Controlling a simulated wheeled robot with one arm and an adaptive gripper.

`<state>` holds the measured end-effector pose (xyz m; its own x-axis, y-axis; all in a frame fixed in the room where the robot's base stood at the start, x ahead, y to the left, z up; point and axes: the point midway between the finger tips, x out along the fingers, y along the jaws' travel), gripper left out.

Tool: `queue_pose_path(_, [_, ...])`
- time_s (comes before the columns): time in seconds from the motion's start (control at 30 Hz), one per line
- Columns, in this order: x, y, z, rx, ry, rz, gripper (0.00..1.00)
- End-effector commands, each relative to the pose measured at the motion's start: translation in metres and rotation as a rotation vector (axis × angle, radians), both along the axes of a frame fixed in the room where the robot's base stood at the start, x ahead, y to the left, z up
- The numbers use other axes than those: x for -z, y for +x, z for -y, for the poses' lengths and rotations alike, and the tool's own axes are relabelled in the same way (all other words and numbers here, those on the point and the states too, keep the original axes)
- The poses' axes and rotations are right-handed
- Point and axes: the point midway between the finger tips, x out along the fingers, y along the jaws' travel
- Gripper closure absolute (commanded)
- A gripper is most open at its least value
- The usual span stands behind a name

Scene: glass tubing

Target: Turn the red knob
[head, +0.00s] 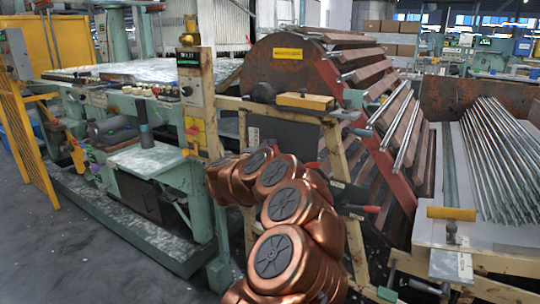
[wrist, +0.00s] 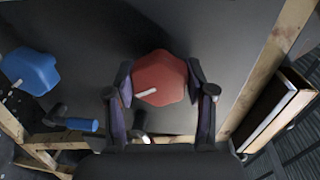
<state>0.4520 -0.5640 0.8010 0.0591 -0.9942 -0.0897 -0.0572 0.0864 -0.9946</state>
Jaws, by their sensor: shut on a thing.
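In the wrist view the red knob (wrist: 163,72) sits on a dark grey panel (wrist: 225,35). It is faceted with rounded corners and has a white pointer line angled slightly up to the right. My gripper (wrist: 160,85) has one finger on the left side of the knob and one on the right side, shut on it. The knob's lower side is towards my palm. In the head view my copper-coloured arm reaches to the machine's side, and I cannot make out the gripper or the knob there.
A blue knob (wrist: 32,70) is left of the red one, and a blue-tipped handle (wrist: 82,124) lies below it. A pale frame bar (wrist: 268,65) edges the panel at right. The head view shows a rack of glass tubes (head: 500,150) at right and open floor at lower left.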

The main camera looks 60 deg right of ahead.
Motion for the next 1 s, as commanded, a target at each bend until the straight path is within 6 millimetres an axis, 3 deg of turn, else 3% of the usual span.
queue_pose_path(0.3, [0.0011,-0.0018,0.0008,0.005,0.003,0.001,0.80])
queue_pose_path(0.33, [0.0011,-0.0018,0.0008,0.005,0.003,0.001,0.43])
queue_pose_path(0.57, [0.0007,-0.0006,0.0002,0.002,0.001,0.001,0.20])
queue_pose_path(1.0, [-0.0005,-0.0006,-0.0068,0.001,0.001,0.001,0.20])
